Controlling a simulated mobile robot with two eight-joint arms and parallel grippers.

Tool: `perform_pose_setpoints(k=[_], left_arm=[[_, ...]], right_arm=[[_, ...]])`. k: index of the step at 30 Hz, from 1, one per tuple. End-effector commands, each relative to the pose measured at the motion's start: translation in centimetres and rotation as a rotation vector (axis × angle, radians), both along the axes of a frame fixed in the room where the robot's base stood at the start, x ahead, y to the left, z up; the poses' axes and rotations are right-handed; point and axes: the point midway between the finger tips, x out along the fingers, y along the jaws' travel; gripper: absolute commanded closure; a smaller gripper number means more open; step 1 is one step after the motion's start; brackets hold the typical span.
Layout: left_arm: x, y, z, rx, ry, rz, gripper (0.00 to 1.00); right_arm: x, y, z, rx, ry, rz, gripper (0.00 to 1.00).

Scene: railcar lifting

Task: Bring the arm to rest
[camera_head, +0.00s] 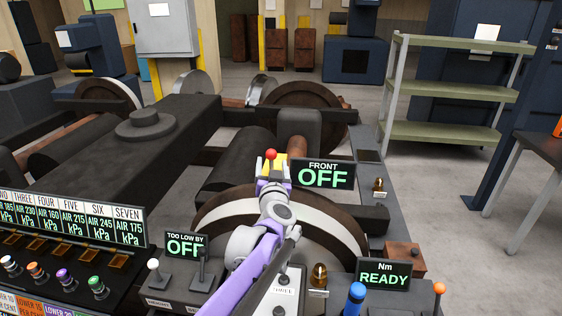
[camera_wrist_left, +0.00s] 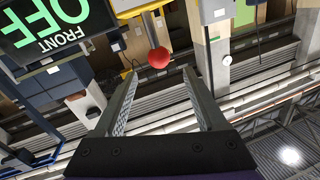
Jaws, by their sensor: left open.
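My left arm (camera_head: 243,268), purple and grey, reaches from the bottom of the head view over the wheelset. My left gripper (camera_head: 271,176) is at its far end, beside the FRONT sign (camera_head: 323,174), which reads OFF. In the left wrist view the two fingers of my left gripper (camera_wrist_left: 160,76) are spread apart with nothing held. A red ball-shaped knob (camera_head: 271,154) shows just beyond the gripper, and the knob (camera_wrist_left: 158,57) appears past the fingertips in the left wrist view. I cannot tell how far it is from them. My right gripper is not in view.
A dark railcar bogie with large wheels (camera_head: 306,106) fills the middle. A panel of pressure readouts (camera_head: 75,219) stands at left. Signs read TOO LOW BY OFF (camera_head: 186,245) and Nm READY (camera_head: 383,274). Green shelves (camera_head: 455,91) stand at right; floor (camera_head: 440,185) there is clear.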

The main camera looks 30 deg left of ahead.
Motion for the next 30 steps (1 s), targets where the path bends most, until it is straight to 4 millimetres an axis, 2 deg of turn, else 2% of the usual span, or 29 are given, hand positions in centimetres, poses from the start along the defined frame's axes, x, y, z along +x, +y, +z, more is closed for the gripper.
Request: perform_pose_setpoints(k=[5,8,11,14,15,17,18,20,21,24,27,30], left_arm=[[0.0,0.0,0.0,0.000,0.000,0.000,0.27],[-0.2,-0.9,0.3,-0.006,0.001,-0.035,0.27],[-1.1,-4.4,0.7,-0.035,0.014,-0.161,0.27],[-3.7,-10.0,-0.1,-0.099,0.085,-0.358,0.27],[-5.4,-12.4,-1.0,-0.133,0.137,-0.435,0.27],[-8.3,-15.4,-2.8,-0.189,0.234,-0.530,0.27],[-10.5,-17.1,-4.3,-0.225,0.307,-0.576,0.27],[-13.9,-18.9,-6.7,-0.279,0.426,-0.618,0.27],[-16.4,-19.7,-8.4,-0.311,0.508,-0.628,0.27],[-22.3,-20.5,-12.3,-0.380,0.699,-0.603,0.27],[-27.2,-20.1,-15.4,-0.427,0.850,-0.534,0.27],[-30.7,-19.2,-17.3,-0.454,0.949,-0.457,0.27]], right_arm=[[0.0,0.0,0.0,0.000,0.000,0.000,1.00],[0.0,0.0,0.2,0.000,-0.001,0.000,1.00],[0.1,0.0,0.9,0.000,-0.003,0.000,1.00],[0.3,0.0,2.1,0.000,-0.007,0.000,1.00],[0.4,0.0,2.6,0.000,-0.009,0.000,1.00],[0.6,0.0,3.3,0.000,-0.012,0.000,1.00],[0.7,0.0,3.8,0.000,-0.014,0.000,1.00],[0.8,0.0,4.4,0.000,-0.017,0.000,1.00],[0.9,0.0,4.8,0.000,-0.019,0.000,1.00],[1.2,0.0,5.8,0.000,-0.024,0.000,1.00],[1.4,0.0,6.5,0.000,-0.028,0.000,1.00],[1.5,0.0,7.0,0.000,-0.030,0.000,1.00]])
